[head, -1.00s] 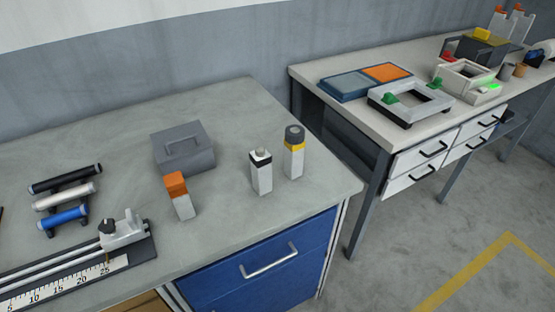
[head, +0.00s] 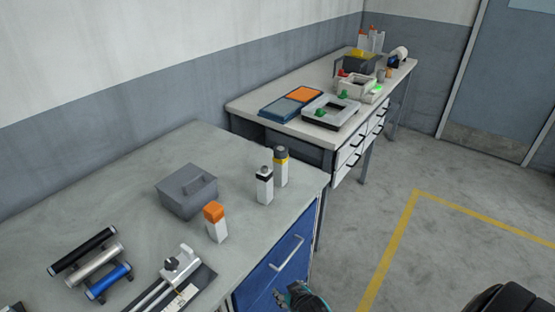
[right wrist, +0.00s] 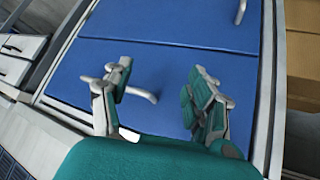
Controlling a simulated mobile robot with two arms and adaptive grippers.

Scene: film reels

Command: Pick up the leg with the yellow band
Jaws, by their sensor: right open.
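The leg with the yellow band (head: 281,167) stands upright on the grey workbench (head: 130,185), near its right end. It has a white body and a dark grey top. A leg with a black band (head: 265,185) stands just in front of it, and a leg with an orange top (head: 215,221) stands farther left. My right gripper (head: 293,297) is at the bottom of the head view, below the bench top by the blue drawers. In the right wrist view its fingers (right wrist: 160,100) are apart and empty, facing the blue drawer front (right wrist: 170,75). My left gripper is not in view.
Black, silver and blue rollers (head: 92,265) and a ruler rail (head: 178,285) lie at the left. A second bench (head: 250,108) with trays stands beyond.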

